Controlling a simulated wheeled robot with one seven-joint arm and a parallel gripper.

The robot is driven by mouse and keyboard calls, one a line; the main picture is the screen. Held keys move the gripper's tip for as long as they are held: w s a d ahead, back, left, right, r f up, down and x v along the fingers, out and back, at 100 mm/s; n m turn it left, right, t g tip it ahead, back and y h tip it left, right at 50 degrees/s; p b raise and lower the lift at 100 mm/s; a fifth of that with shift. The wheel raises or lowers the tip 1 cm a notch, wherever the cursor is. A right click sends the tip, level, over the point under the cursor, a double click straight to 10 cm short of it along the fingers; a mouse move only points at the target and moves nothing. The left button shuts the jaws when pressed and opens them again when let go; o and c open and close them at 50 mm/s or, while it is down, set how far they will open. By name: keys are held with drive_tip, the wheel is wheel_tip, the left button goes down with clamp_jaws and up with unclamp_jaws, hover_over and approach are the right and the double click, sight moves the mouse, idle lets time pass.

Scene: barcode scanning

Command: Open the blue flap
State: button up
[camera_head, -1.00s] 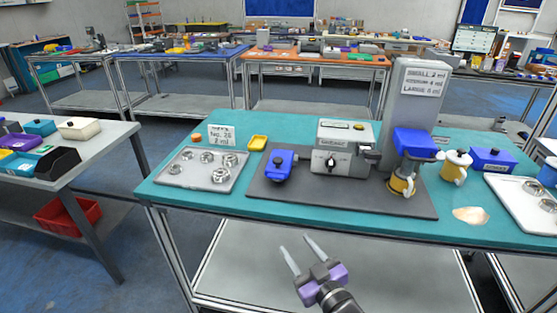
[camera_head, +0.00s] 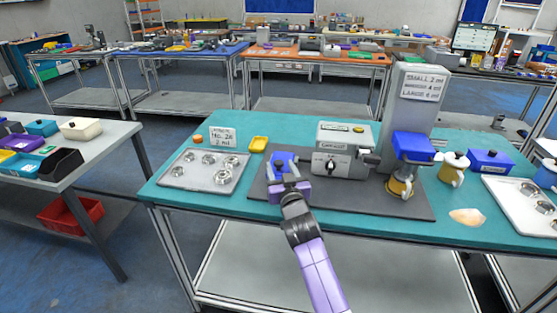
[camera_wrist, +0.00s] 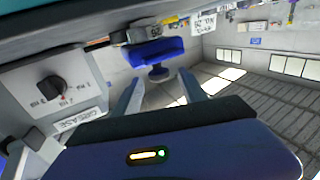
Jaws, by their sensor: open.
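A blue block-like piece (camera_head: 283,158), which looks like the blue flap, sits at the left of the dark mat, beside the grey machine. It looks closed, but its hinge is not visible. In the wrist view the blue piece (camera_wrist: 150,52) shows just beyond and between my fingertips, on a short round stem. My gripper (camera_head: 286,166) is over the front of this piece and partly hides it. In the wrist view my gripper (camera_wrist: 160,80) is open, its fingers apart with nothing between them. Contact cannot be told. A second blue part (camera_head: 414,145) is on the tall dispenser.
The grey machine (camera_head: 335,165) with a dial stands close on the right; its dial face (camera_wrist: 50,90) fills the left of the wrist view.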

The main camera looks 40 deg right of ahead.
sight(279, 165)
drive_tip(key=shift+x, duration=1.7)
drive_tip(key=shift+c, duration=0.4)
clamp_jaws()
